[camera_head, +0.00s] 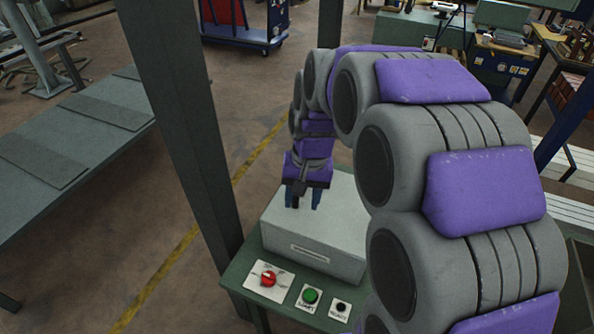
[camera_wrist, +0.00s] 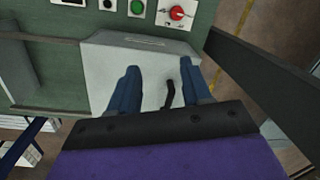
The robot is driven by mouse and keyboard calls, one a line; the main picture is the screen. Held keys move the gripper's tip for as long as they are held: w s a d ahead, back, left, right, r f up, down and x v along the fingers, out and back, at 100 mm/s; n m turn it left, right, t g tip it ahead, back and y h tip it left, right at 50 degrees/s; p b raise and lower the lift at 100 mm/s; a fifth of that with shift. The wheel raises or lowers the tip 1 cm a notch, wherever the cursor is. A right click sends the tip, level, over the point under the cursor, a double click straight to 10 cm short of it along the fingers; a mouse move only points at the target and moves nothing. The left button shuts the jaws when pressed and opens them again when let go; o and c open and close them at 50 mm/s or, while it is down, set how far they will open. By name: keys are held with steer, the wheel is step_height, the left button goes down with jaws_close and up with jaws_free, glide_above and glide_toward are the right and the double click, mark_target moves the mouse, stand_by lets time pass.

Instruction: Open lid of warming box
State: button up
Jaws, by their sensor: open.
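The warming box (camera_head: 313,255) is a light grey box on a green table, with a label strip on its front. Its top looks closed; it also shows in the wrist view (camera_wrist: 140,55). My gripper (camera_head: 303,204) is above the left rear part of its top, with blue fingers pointing down. In the wrist view my gripper (camera_wrist: 160,67) is open, and a small dark handle (camera_wrist: 170,94) shows between the fingers, nearer the right one. Whether the fingers touch the handle or the top cannot be told. My arm hides the box's right side in the head view.
A red knob (camera_head: 268,279), a green button (camera_head: 310,296) and a black button (camera_head: 340,306) sit on the green table (camera_head: 240,272) before the box. A dark post (camera_head: 190,130) stands close to its left. A grey bench (camera_head: 75,140) is farther left.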

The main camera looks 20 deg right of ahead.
steer(key=w+d+m+t+p, duration=0.1)
steer(key=w+d+m+p, duration=0.1)
steer(key=w+d, duration=0.45)
steer(key=w+d+m+p, duration=0.2)
steer(key=w+d+p, duration=0.15)
steer(key=w, duration=0.55)
steer(key=shift+t, duration=0.3)
steer(key=w+f, duration=0.1)
steer(key=f, duration=0.4)
steer(key=w+a+f, duration=0.1)
steer(key=f, duration=0.5)
steer(key=w+a+f, duration=0.1)
steer(key=f, duration=0.4)
steer(key=shift+f, duration=0.35)
steer(key=shift+d, duration=0.2)
steer(key=shift+d, duration=0.1)
steer(key=shift+c, duration=0.7)
jaws_close()
